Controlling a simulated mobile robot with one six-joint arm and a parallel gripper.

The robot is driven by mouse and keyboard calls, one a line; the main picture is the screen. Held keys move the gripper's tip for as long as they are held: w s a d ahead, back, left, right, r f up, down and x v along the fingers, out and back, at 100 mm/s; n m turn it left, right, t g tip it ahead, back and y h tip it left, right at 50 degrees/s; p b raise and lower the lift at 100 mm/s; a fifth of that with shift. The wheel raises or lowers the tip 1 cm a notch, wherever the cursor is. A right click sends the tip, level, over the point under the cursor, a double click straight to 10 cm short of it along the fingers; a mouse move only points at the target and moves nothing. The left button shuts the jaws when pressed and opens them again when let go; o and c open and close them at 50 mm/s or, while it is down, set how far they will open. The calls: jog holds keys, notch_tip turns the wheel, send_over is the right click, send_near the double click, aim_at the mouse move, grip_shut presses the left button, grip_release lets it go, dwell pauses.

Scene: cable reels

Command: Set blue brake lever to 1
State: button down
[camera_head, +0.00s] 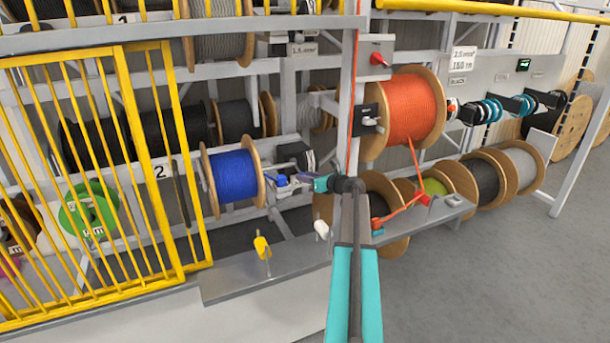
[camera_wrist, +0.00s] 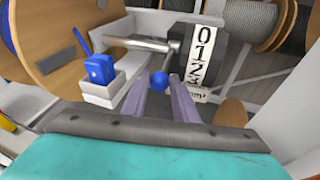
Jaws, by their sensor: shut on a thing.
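The blue brake lever shows as a round blue knob (camera_wrist: 158,80) in the wrist view, in front of a dark block. I cannot tell exactly which number the lever stands at. In the head view my gripper (camera_head: 305,182) reaches left to the right side of the blue cable reel (camera_head: 233,176).
A separate blue part (camera_wrist: 99,69) sits in a white holder left of the knob. A yellow-handled lever (camera_head: 262,246) and a white-handled lever (camera_head: 321,229) stand on the front ledge. A yellow barred gate (camera_head: 125,160) is at left. Grey floor (camera_head: 500,270) is clear at right.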

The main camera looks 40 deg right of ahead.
jog(key=r+p, duration=0.2)
jog(key=r, duration=0.1)
jog(key=r+p, duration=0.1)
jog(key=r, duration=0.1)
jog(key=shift+w+d, duration=0.1)
jog(key=shift+w, duration=0.2)
jog(key=shift+w+d+r+p, duration=0.1)
jog(key=shift+w+r+p, duration=0.2)
jog(key=shift+r, duration=0.3)
jog(key=shift+w+d+r+p, duration=0.15)
jog(key=shift+r+p, duration=0.2)
jog(key=shift+r, duration=0.2)
jog(key=c, duration=1.4)
grip_release()
jog(key=shift+a+f, duration=0.1)
jog(key=shift+f, duration=0.1)
jog(key=shift+c, duration=0.2)
